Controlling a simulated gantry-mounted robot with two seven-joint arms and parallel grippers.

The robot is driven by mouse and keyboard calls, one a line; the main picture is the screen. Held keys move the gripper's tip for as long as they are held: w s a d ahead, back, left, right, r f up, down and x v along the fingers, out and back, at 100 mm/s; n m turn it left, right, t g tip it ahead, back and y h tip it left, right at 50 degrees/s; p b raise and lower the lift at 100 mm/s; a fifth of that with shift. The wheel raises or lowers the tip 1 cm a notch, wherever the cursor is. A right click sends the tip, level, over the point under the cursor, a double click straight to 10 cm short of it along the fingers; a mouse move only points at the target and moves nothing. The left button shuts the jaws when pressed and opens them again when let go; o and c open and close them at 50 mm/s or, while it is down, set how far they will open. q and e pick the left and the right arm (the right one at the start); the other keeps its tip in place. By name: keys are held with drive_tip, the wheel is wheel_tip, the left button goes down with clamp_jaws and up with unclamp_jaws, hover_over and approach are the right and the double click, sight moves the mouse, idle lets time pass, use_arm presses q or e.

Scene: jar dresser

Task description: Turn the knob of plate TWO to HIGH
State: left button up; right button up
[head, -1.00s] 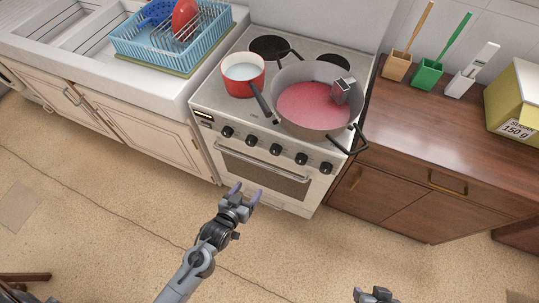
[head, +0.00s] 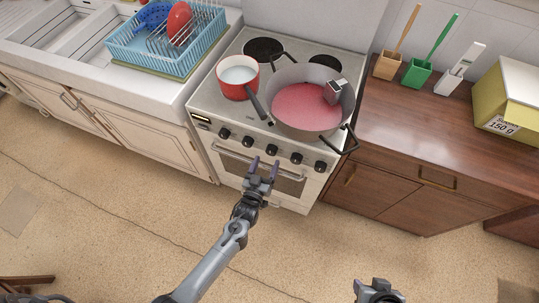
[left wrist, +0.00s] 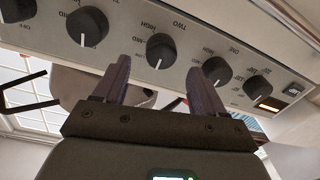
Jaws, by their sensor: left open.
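The knob of plate TWO (left wrist: 160,52) is a round black knob on the stove's front panel, under lettering reading TWO and HIGH in the left wrist view. Its white pointer line points down in that picture, away from the lettering. In the head view it seems to be the middle knob (head: 272,149). My left gripper (head: 264,166) is open and empty, just in front of the panel below this knob. In the left wrist view its fingers (left wrist: 160,82) stand apart on either side below the knob, not touching it. My right gripper (head: 378,290) shows only partly at the bottom edge.
Other black knobs flank it, including one marked ONE (left wrist: 215,71). The oven handle (head: 250,166) runs below the knobs. A large pan (head: 308,105) and a red pot (head: 238,78) stand on the stove (head: 206,100). A wooden counter (head: 420,130) adjoins on the right.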

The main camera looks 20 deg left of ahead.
sight(270, 153)
use_arm(q)
drive_tip(key=shift+w+a+b, duration=0.1)
drive_tip(key=shift+w+b, duration=0.2)
drive_tip(key=shift+w, duration=1.95)
drive_tip(key=shift+c, duration=0.2)
drive_tip(key=c, duration=1)
